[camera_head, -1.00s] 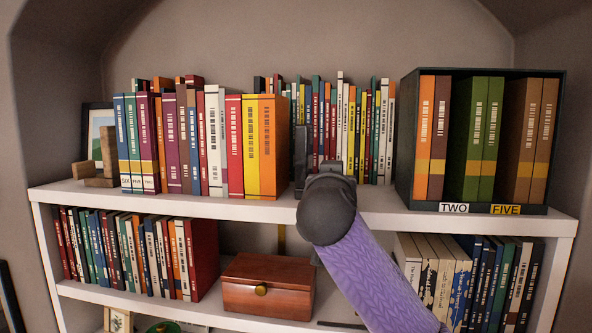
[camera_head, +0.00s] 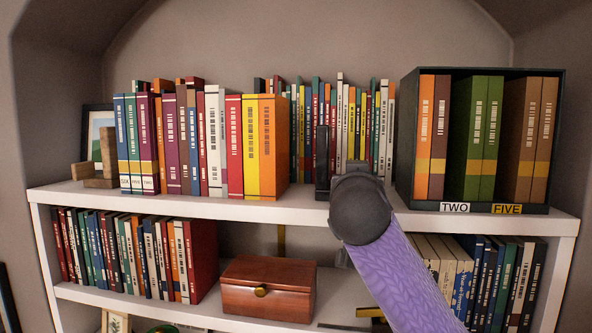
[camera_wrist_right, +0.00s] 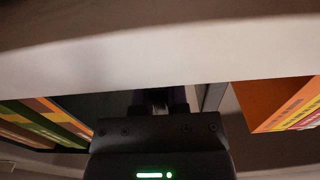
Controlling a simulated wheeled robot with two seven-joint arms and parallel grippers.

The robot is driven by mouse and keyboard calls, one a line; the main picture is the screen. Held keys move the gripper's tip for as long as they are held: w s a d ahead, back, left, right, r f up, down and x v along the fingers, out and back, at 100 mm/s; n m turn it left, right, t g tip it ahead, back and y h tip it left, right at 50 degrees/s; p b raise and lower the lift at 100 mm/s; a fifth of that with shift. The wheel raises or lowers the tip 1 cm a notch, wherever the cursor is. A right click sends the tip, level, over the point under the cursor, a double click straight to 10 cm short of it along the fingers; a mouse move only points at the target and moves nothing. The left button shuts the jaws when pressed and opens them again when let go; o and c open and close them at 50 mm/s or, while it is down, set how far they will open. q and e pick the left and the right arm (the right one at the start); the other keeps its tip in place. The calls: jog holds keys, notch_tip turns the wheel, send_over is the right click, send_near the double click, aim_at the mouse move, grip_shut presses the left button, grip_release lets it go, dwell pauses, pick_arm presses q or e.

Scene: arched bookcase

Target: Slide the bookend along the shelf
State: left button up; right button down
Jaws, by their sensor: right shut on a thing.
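The dark bookend (camera_head: 322,165) stands upright on the upper shelf (camera_head: 270,206), to the right of the orange book (camera_head: 273,145) and apart from it. My right gripper (camera_wrist_right: 160,100) is shut on the bookend. In the head view its fingers are mostly hidden behind my dark wrist and purple sleeve. In the wrist view, a grey upright strip of the bookend (camera_wrist_right: 212,97) shows beside the gripper, with a gap to the orange book (camera_wrist_right: 275,103). A wooden L-shaped bookend (camera_head: 103,160) stands at the far left of the row. My left gripper is in neither view.
A dark box (camera_head: 405,140) of binders, labelled TWO and FIVE, stands on the right of the upper shelf. A back row of thin books (camera_head: 355,125) stands behind my gripper. A wooden chest (camera_head: 268,285) sits on the shelf below.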

jog(key=shift+s+d, duration=0.15)
jog(key=shift+d, duration=0.45)
jog(key=shift+s+d, duration=0.15)
jog(key=shift+d, duration=0.4)
jog(key=shift+d, duration=0.1)
jog(key=c, duration=0.7)
grip_release()
jog(key=shift+d, duration=0.1)
jog(key=shift+b, duration=0.3)
